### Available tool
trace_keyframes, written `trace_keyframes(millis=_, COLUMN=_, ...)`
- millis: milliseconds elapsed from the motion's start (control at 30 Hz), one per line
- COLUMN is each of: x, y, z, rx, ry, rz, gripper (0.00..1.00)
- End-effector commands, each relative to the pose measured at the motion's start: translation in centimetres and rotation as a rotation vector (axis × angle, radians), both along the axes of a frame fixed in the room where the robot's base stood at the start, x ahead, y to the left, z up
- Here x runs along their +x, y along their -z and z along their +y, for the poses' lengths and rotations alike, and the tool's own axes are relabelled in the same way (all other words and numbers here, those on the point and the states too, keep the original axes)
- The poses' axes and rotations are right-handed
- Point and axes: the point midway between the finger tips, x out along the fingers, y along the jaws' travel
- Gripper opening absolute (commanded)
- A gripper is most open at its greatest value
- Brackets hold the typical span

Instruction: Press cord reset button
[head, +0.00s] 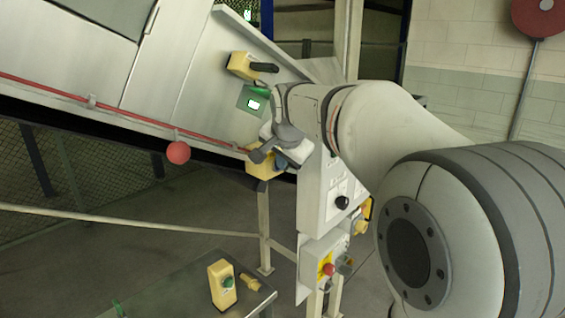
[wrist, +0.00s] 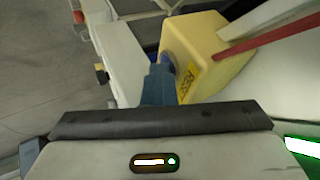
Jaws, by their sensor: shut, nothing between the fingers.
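The cord reset button is blue (wrist: 168,62) and sits on the end of a yellow switch box (wrist: 203,48). My gripper is shut and empty, close above the button end of the box. In the wrist view my gripper (wrist: 160,119) spans the lower middle, with a dark blue-grey part just beyond its edge. I cannot tell whether it touches the button.
A green-lit display (head: 254,104) and another yellow unit (head: 240,66) are above. A control box with a red button (head: 328,269) stands below right.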

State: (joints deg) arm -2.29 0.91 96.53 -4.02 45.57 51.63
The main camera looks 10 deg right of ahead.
Motion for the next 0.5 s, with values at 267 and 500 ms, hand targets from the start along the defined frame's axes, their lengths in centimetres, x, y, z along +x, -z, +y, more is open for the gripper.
trace_keyframes(millis=267, x=-3.2, y=-1.0, z=-2.3, rx=0.001, ry=0.001, rz=-0.006, gripper=0.00)
trace_keyframes(millis=500, x=-6.5, y=-5.4, z=-2.1, rx=0.000, ry=0.000, rz=-0.003, gripper=0.00)
